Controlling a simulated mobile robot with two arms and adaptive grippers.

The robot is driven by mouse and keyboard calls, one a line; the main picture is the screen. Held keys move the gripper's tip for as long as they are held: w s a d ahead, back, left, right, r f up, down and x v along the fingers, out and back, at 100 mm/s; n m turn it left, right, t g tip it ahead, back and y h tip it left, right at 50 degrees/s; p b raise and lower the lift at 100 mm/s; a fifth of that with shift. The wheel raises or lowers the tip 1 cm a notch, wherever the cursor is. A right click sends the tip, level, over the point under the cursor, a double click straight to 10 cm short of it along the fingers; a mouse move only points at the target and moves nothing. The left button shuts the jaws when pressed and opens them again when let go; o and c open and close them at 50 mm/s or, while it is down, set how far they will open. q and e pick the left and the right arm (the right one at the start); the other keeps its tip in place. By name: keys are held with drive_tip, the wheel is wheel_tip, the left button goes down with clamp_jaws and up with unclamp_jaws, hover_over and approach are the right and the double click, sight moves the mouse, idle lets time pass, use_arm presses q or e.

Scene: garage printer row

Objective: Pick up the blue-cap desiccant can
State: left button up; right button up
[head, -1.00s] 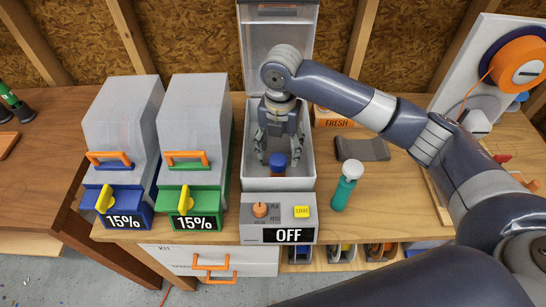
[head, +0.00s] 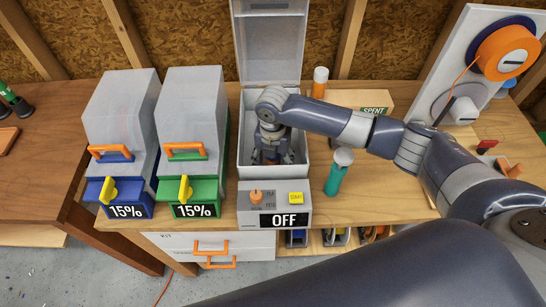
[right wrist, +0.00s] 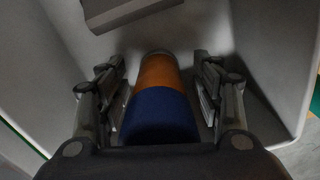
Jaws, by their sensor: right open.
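The blue-cap desiccant can (right wrist: 160,112) has an orange body and a dark blue cap. It stands inside the open grey dryer box (head: 297,170). In the right wrist view it lies between the two fingers of my right gripper (right wrist: 160,70), with a gap visible on each side. My right gripper is open and also shows in the head view (head: 271,153), lowered into the box. There the arm and gripper hide most of the can. My left gripper is not in view.
The box walls stand close around the gripper; its lid (head: 270,45) is raised behind. A teal can (head: 337,172) stands just right of the box. An orange can (head: 319,82) and a SPENT bin (head: 375,108) are behind. Two lidded dryers (head: 190,110) (head: 120,110) stand left.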

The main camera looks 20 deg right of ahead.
drive_tip(key=c, duration=1.3)
